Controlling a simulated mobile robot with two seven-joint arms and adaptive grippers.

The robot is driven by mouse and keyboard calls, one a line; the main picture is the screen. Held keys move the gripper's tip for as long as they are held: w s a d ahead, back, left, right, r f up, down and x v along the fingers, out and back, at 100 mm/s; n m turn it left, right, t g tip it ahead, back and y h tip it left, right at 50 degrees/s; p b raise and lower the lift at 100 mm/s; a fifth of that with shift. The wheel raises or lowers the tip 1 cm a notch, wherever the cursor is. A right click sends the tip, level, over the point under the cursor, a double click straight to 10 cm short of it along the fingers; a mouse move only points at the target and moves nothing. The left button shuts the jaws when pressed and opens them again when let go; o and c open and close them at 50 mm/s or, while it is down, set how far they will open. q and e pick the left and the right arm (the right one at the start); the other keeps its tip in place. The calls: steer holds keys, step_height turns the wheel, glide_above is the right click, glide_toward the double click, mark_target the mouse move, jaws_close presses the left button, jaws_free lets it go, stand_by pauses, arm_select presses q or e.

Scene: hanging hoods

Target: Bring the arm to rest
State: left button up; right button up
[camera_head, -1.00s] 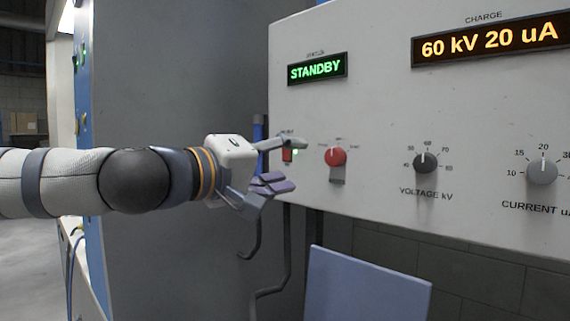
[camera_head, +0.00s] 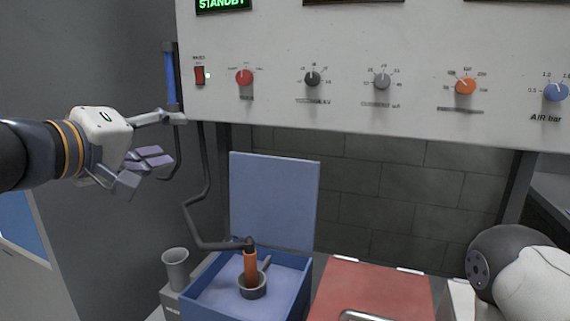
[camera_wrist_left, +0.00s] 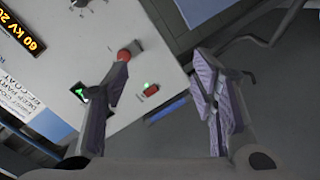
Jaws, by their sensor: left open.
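My left gripper (camera_head: 164,137) is open and empty, in front of the grey wall to the left of the control panel (camera_head: 390,105) in the head view. Its two fingers stand wide apart in the left wrist view (camera_wrist_left: 165,105), with the panel's red knob and a lit switch seen beyond and between them. The red rocker switch (camera_head: 199,76) with a small light beside it lies to the right of the gripper, apart from it. Part of my right arm (camera_head: 520,275) shows at the lower right; its gripper is out of view.
A row of knobs runs along the panel, starting with a red knob (camera_head: 244,77). Below stands an open blue box (camera_head: 205,290) holding an orange-handled tool (camera_head: 251,268). A grey cup (camera_head: 176,268) and a red board (camera_head: 372,286) flank it. A bent dark hose hangs near the gripper.

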arm_select(q)
steer(key=w+d+f+m+g, duration=0.1)
steer(key=w+d+f+g, duration=0.15)
steer(key=f, duration=1.25)
steer(key=s+f+m+g+y, duration=0.1)
steer(key=s+f+g, duration=0.1)
steer(key=s+f, duration=0.35)
steer(key=s+f+g+y, duration=0.1)
steer(key=s+f+g, duration=0.15)
steer(key=f, duration=0.55)
steer(key=s+f+m+g+y, duration=0.1)
steer(key=s+f+g, duration=0.1)
steer(key=s+f, duration=0.35)
steer(key=s+a+f+m+g, duration=0.1)
steer(key=s+f+g, duration=0.1)
steer(key=s+f, duration=0.3)
steer(key=s+a+f+m+g+y, duration=0.1)
steer(key=s+f, duration=0.5)
steer(key=s, duration=0.7)
steer(key=s+a+f+m+g+y, duration=0.1)
steer(key=s+a+f+m+g, duration=0.1)
steer(key=s+f, duration=0.4)
steer(key=s+a+g, duration=0.1)
steer(key=s+g, duration=0.1)
steer(key=s, duration=0.1)
arm_select(e)
steer(key=shift+w+d+f, duration=0.15)
steer(key=shift+w+d, duration=0.1)
steer(key=shift+w, duration=0.55)
